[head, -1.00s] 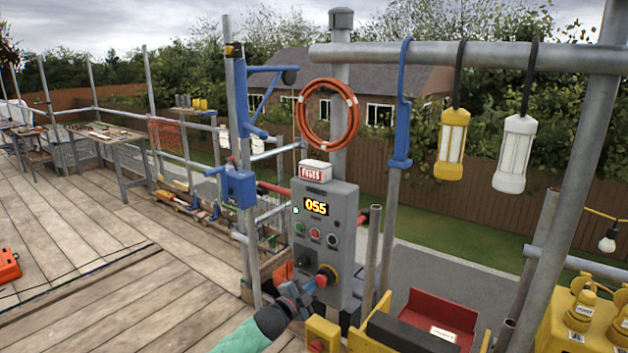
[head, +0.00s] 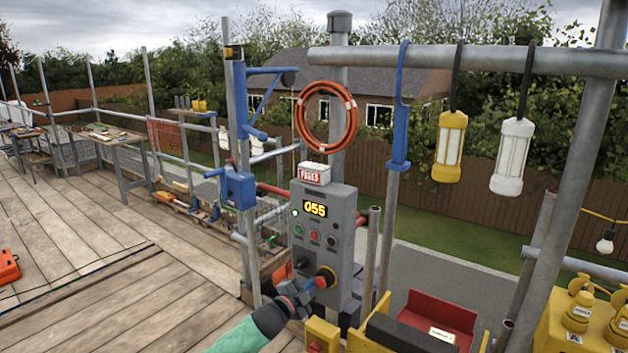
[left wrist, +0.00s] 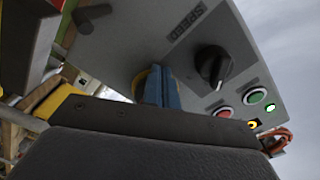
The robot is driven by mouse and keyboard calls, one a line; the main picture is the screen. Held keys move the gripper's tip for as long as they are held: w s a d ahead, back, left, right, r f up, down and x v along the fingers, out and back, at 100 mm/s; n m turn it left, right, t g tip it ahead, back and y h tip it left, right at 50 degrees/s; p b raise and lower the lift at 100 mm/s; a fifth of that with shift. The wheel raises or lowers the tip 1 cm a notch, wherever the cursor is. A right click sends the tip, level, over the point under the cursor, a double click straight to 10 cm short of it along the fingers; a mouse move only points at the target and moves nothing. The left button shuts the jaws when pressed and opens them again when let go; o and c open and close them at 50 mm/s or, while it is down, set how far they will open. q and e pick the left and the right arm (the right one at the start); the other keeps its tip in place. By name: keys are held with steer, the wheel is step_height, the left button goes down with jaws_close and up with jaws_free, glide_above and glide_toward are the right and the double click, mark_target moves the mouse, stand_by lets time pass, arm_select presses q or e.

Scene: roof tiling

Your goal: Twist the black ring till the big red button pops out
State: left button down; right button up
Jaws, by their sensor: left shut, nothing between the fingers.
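A grey control box (head: 340,205) stands on a post in the head view, its lit display reading 055. Low on its front is the big red button (head: 321,282), with a dark ring and a yellow surround (head: 333,271). My left gripper (head: 309,286), with blue fingertips, is in front of the button and partly covers it. In the left wrist view the blue fingers (left wrist: 161,88) are shut together with nothing seen between them. A yellow edge (left wrist: 141,82) shows behind them; the red button and ring are hidden there. I cannot tell whether the fingers touch the ring. My right gripper is not seen.
A black rotary knob (left wrist: 213,66), a green button (left wrist: 256,95) and a small red button (left wrist: 223,112) sit on the same panel. A red and yellow stand (head: 437,315) is close on the right.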

arm_select(q)
steer(key=p+v, duration=0.1)
steer(key=v, duration=0.5)
steer(key=shift+a+p, duration=0.2)
steer(key=shift+p, duration=0.15)
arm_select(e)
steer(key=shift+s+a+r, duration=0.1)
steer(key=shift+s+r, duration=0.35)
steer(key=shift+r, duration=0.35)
arm_select(q)
steer(key=shift+w, duration=0.1)
